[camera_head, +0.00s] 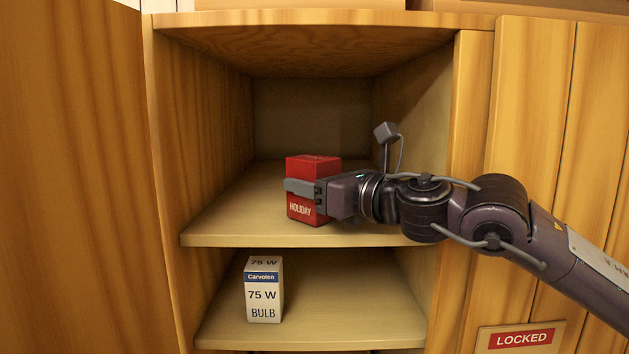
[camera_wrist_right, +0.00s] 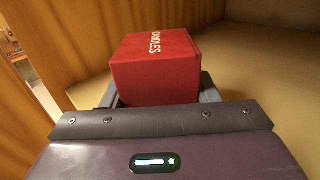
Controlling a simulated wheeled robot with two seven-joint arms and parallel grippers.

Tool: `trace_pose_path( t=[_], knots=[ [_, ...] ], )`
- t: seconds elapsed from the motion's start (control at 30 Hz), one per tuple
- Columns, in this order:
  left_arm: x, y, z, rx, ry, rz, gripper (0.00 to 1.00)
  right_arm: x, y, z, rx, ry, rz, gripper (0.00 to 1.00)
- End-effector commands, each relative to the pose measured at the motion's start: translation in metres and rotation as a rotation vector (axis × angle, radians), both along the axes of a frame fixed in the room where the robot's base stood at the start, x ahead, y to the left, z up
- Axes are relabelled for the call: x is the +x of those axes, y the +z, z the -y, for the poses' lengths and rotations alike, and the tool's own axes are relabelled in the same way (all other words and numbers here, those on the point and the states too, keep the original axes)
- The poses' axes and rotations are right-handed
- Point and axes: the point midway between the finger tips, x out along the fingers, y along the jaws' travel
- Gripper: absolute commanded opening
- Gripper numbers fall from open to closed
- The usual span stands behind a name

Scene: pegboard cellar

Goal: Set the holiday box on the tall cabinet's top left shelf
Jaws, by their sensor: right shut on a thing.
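The red holiday box (camera_head: 310,166) shows its "HOLIDAY" label in the head view. It is upright at the front of an upper shelf (camera_head: 212,226) of the wooden cabinet (camera_head: 163,150). My right gripper (camera_head: 304,188) is shut on the box, with a finger across its front face. I cannot tell whether the box rests on the shelf or is just above it. In the right wrist view the red box (camera_wrist_right: 155,68) reads "CANDLES" and sits between the fingers; its lower part is hidden by the gripper. My left gripper is not in view.
A white "75 W BULB" box (camera_head: 264,290) stands on the shelf below (camera_head: 350,300). A "LOCKED" sign (camera_head: 520,339) is on the closed door at right. An open door or panel (camera_head: 70,170) borders the left. The upper shelf is otherwise clear, with room behind the box.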

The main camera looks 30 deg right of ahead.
Motion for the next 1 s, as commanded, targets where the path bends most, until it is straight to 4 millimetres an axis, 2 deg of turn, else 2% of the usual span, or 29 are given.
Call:
trace_pose_path(
  t=[0.33,0.37,0.5,0.87,1.0],
  knots=[
    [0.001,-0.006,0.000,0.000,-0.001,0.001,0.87,0.000,-0.004,0.000,0.001,0.000,0.002,0.24],
    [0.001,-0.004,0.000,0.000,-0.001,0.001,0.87,0.000,-0.003,0.000,0.001,0.000,0.000,0.58],
    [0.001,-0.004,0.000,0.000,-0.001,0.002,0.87,0.000,-0.003,0.000,0.001,0.000,0.000,0.76],
    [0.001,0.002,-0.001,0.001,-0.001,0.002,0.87,0.000,0.002,0.000,0.000,0.000,0.001,0.76],
    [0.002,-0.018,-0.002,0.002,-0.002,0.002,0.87,-0.016,-0.004,0.006,-0.003,-0.004,0.005,0.76]
  ],
)
